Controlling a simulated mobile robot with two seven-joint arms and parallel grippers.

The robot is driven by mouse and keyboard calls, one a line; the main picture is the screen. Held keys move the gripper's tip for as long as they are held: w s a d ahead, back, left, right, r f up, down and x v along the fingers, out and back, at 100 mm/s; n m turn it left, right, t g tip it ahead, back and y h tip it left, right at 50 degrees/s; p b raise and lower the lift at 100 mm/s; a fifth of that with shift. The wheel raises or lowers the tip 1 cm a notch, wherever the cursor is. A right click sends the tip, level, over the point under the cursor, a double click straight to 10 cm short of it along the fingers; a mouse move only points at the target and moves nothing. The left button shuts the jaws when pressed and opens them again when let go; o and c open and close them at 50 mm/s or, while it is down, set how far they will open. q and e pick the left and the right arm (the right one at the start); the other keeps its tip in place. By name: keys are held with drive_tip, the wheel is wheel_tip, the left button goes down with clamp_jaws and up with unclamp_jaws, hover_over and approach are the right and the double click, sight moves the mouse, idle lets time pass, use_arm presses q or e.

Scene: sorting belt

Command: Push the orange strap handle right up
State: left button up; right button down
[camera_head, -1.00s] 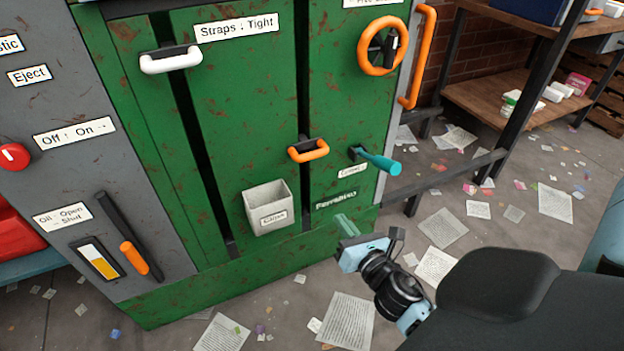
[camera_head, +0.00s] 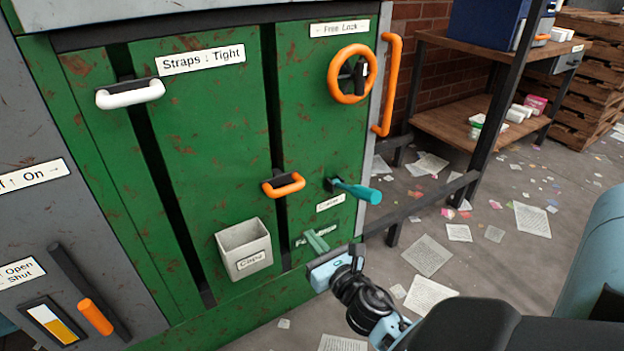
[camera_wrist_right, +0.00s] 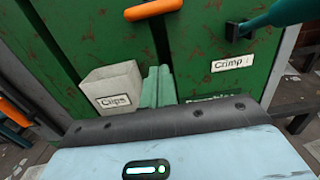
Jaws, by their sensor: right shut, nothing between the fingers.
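The orange strap handle (camera_head: 283,184) sits at the right-hand dark vertical slot of the green panel, well below the level of the white strap handle (camera_head: 130,93) in the left slot. The orange strap handle also shows at the top of the right wrist view (camera_wrist_right: 153,9). My right gripper (camera_head: 316,241) is shut and empty, its teal fingers pointing at the panel, below and slightly right of the orange strap handle and apart from it. The fingers also show in the right wrist view (camera_wrist_right: 158,86). My left gripper is not in view.
A grey clips cup (camera_head: 243,250) hangs left of my right fingers. A teal crimp lever (camera_head: 356,190) sticks out above them to the right. An orange wheel (camera_head: 352,75) and an orange upright bar (camera_head: 389,85) are higher up. Papers litter the floor.

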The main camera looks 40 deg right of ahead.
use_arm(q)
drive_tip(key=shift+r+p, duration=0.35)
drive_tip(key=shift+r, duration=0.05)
use_arm(e)
drive_tip(key=w+d+r, duration=0.2)
drive_tip(key=w+r, duration=0.2)
drive_tip(key=w, duration=0.4)
drive_tip(key=shift+w, duration=0.15)
drive_tip(key=shift+r, duration=0.15)
use_arm(q)
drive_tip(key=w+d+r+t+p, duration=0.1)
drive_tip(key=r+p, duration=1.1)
drive_tip(key=p, duration=0.1)
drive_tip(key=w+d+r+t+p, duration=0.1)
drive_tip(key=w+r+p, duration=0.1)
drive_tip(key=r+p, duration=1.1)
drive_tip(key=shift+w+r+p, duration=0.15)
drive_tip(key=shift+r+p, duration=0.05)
drive_tip(key=shift+p, duration=0.35)
use_arm(e)
wheel_tip(320, 180, up, 29)
